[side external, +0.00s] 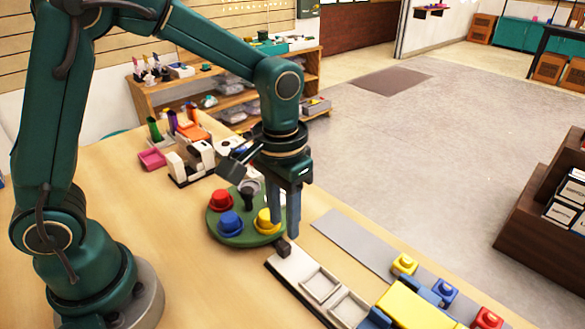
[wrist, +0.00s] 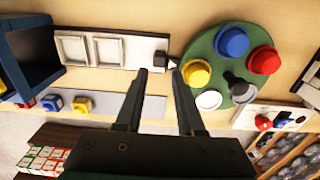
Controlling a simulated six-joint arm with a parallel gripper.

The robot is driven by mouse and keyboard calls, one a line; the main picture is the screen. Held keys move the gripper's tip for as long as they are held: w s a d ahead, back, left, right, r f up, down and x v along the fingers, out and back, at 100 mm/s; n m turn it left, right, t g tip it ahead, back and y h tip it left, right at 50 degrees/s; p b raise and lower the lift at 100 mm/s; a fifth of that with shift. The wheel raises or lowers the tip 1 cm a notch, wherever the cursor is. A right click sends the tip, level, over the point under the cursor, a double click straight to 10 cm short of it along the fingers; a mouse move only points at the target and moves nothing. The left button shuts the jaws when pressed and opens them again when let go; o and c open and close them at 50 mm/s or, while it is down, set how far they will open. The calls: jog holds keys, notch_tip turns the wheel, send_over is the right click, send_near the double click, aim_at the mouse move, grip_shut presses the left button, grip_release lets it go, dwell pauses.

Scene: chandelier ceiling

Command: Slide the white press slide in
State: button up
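The white press slide (side external: 291,268) is a long flat white bar with two square framed recesses and a dark knob (side external: 283,247) at its near-turntable end. In the wrist view the slide (wrist: 110,50) runs left from the knob (wrist: 160,57). Its other end runs toward the blue and yellow press (side external: 410,308), which shows as a dark blue shape (wrist: 30,55) at the wrist view's left. My gripper (side external: 287,226) points down near the knob. In the wrist view my gripper (wrist: 160,72) is open, with the knob framed between its fingertips; contact cannot be told.
A green round turntable (side external: 240,236) with red, blue, yellow and other pieces stands close beside my gripper. A grey strip (side external: 350,240) with small yellow, blue and red blocks lies along the table edge. White devices (side external: 192,158) and coloured holders stand at the back.

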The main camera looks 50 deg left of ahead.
aim_at(284, 244)
jog(key=shift+s+f, duration=0.1)
jog(key=shift+f, duration=2.6)
grip_shut()
